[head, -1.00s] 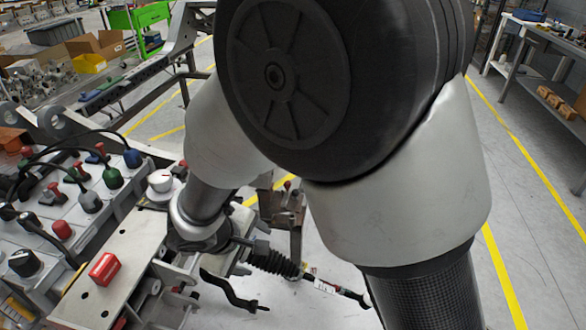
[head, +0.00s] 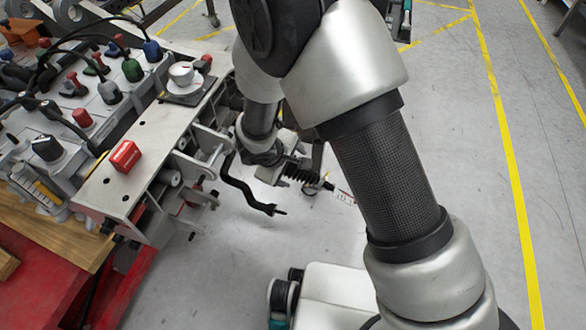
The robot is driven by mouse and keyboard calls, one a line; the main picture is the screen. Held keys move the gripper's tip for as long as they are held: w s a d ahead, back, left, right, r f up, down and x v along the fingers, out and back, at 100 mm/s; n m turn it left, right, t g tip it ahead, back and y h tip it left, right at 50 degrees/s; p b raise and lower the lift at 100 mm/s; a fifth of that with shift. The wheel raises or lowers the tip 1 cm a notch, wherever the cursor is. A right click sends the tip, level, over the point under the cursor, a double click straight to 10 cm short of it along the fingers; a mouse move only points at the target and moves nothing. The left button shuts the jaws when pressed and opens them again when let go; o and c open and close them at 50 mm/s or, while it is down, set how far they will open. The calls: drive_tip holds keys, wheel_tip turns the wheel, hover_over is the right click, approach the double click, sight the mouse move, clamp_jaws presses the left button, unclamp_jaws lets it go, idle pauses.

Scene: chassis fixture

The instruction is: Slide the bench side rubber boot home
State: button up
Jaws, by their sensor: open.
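A black ribbed rubber boot (head: 301,171) sits on a thin rod that sticks out from the right side of the chassis fixture (head: 150,185). I cannot tell whether it is the bench side one; no second boot shows. My gripper (head: 270,171) points down at the inner, left end of this boot, below my silver wrist. The gripper is open, but its fingertips are mostly hidden by the wrist and fixture parts. I cannot tell whether it touches the boot.
A curved black bar (head: 247,190) hangs just left of the boot. A red block (head: 126,156) and a white cup (head: 181,72) on a saucer are on the fixture's top plate. A wood-topped red bench (head: 40,232) is at lower left. The floor to the right is clear.

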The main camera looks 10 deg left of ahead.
drive_tip(key=shift+w+d+f, duration=0.1)
drive_tip(key=shift+w+f, duration=0.15)
drive_tip(key=shift+f, duration=0.25)
drive_tip(key=shift+r, duration=0.1)
drive_tip(key=c, duration=1.5)
drive_tip(key=shift+w+a+r+p, duration=0.1)
drive_tip(key=shift+a+r+p, duration=0.25)
drive_tip(key=shift+a, duration=0.55)
drive_tip(key=shift+w+a+r+p, duration=0.1)
drive_tip(key=shift+a+r+p, duration=0.25)
drive_tip(key=shift+a, duration=0.55)
drive_tip(key=shift+r, duration=0.1)
drive_tip(key=o, duration=1.5)
drive_tip(key=shift+s, duration=0.1)
